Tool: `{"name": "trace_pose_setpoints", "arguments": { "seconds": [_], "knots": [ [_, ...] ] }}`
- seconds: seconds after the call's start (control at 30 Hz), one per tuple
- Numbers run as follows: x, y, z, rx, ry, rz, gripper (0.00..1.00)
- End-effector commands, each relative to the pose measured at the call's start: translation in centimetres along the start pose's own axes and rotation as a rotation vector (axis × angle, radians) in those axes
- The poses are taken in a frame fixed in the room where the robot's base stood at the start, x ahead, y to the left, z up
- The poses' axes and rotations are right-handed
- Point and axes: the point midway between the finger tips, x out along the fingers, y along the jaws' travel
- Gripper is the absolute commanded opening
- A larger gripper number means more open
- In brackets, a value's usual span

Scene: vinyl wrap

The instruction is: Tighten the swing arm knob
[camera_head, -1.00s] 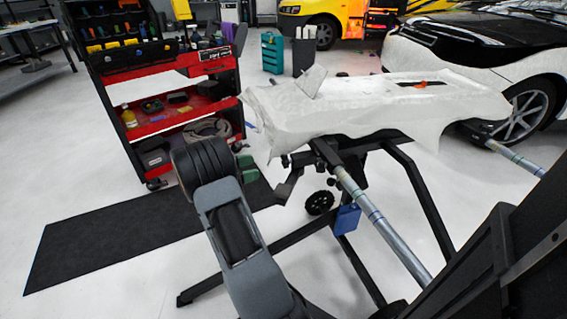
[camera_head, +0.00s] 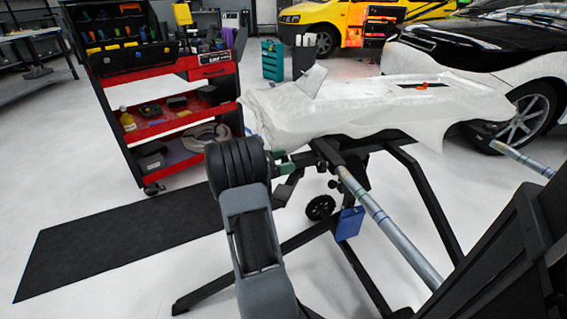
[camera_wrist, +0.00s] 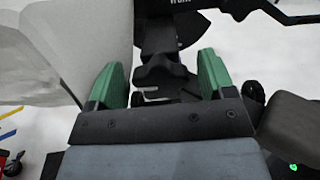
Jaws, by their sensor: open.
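A black lobed knob (camera_wrist: 160,76) shows in the wrist view, below the dark bracket of the stand. My gripper (camera_wrist: 160,84) is open, with one green finger on each side of the knob in the picture. The fingers look apart from it; I cannot tell how far beyond the fingertips it lies. In the head view my gripper (camera_head: 287,162) is by the left end of the stand's swing arm (camera_head: 322,150), under the wrapped panel. My own arm hides part of the gripper there, and I cannot clearly pick out the knob in that view.
The white-wrapped panel (camera_head: 365,108) lies on top of the stand, close above my gripper. Stand legs (camera_head: 425,205) and a metal tube (camera_head: 385,225) are on the right. A red tool cart (camera_head: 165,95) stands left. A dark mat (camera_head: 120,240) lies on open floor.

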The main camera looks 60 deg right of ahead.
Motion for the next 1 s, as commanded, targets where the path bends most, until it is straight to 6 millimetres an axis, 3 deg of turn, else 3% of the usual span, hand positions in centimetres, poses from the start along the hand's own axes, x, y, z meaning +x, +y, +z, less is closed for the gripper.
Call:
{"name": "trace_pose_setpoints", "arguments": {
  "seconds": [0.17,0.63,0.77,1.0],
  "knots": [
    [0.0,0.0,0.01,0.0,0.0,0.0,0.74],
    [0.0,-0.04,-0.03,-0.001,0.0,-0.002,0.29],
    [0.0,-0.07,-0.03,0.023,0.0,-0.003,0.27],
    [0.0,-0.21,-0.16,0.282,0.0,-0.004,0.27]
  ]
}}
